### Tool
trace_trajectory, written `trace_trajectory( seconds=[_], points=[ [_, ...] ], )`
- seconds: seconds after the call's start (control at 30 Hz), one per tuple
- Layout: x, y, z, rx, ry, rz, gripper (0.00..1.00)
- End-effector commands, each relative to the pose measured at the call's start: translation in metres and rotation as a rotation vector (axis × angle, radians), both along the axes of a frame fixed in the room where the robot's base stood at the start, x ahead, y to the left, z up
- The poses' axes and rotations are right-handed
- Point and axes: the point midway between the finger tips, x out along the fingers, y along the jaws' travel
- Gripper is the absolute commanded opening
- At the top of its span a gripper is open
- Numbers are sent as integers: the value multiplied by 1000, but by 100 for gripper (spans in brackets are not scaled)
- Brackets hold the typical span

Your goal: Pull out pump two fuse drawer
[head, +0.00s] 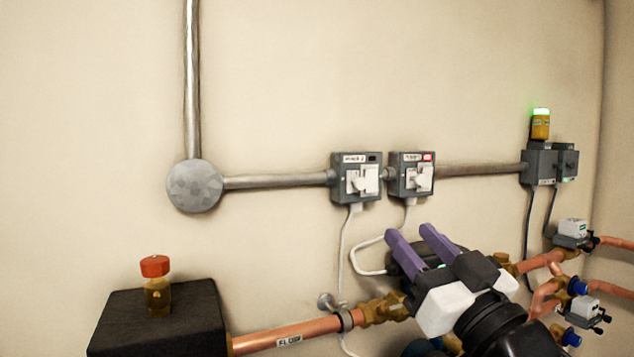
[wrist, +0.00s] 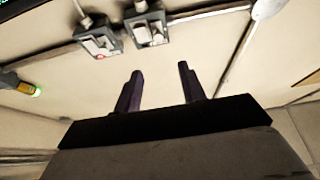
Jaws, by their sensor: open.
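Two grey switch boxes with white front plates hang side by side on the wall. The left box (head: 357,178) has a small label that seems to end in 2 and a dark indicator. The right box (head: 412,175) has a blurred label and a red indicator. Each plate carries a white switch and fuse part. In the wrist view the picture is turned: the red-lit box (wrist: 98,42) is left and the dark one (wrist: 147,28) right. My gripper (head: 410,231), with purple fingers, is open and empty below the boxes, apart from them; its fingers show in the wrist view (wrist: 160,69).
Metal conduit (head: 275,181) runs along the wall into the boxes, with white cables hanging below. A grey unit with a green-lit beacon (head: 540,125) is at right. Copper pipes (head: 290,335) and a black box (head: 158,320) with a red-capped fitting lie below.

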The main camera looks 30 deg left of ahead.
Motion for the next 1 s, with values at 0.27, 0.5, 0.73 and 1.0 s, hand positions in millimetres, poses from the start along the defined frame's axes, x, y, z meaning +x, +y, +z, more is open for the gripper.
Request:
trace_trajectory(
  seconds=[0.27,0.5,0.73,1.0],
  points=[
    [8,-2,5,-33,30,2,41],
    [36,34,25,-33,31,5,41],
    [62,67,42,-33,30,2,41],
    [78,86,50,-32,29,0,41]
  ],
)
